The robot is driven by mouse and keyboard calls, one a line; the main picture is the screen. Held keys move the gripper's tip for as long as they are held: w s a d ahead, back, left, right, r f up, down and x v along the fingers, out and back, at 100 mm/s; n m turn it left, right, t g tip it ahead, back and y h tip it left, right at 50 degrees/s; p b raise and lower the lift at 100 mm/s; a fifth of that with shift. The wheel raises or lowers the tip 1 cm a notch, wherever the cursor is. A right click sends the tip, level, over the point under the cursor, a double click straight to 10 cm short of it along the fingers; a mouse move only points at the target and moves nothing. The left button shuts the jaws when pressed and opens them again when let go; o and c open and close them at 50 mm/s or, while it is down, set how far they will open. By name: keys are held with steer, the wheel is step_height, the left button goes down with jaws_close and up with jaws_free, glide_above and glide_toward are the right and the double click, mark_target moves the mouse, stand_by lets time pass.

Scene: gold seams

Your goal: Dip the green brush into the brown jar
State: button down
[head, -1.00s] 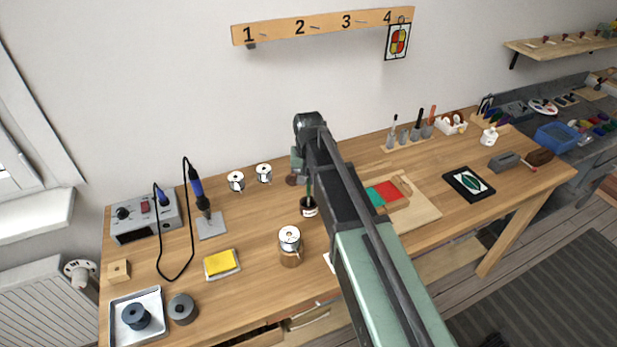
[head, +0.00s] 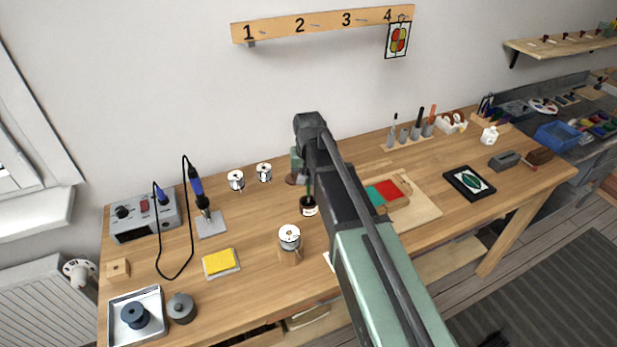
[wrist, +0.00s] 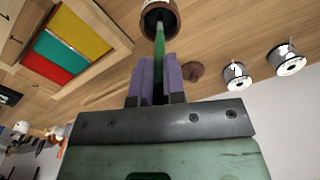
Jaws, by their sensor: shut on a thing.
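My gripper (wrist: 154,80), with purple fingers, is shut on the green brush (wrist: 159,45) in the wrist view. The brush points away from the fingers toward the brown jar (wrist: 173,24), and its far end overlaps the dark round mouth of the jar. How deep the tip sits is hidden. In the head view the brown jar (head: 309,210) stands upright on the bench with a pale label, just left of my arm. A thin green piece of the brush (head: 309,190) shows right above its mouth. My fingers are mostly hidden behind my arm there.
Two white-and-silver spools (head: 236,180) stand behind left of the jar. A lidded round container (head: 289,240) stands in front of it. A wooden tray with coloured panels (head: 425,213) lies to the right. A soldering iron (head: 197,188) and yellow sponge (head: 220,262) are at left.

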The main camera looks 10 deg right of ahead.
stand_by(0.4)
step_height(320, 180, up, 6)
steer(key=p, duration=0.6)
steer(key=shift+r, duration=0.1)
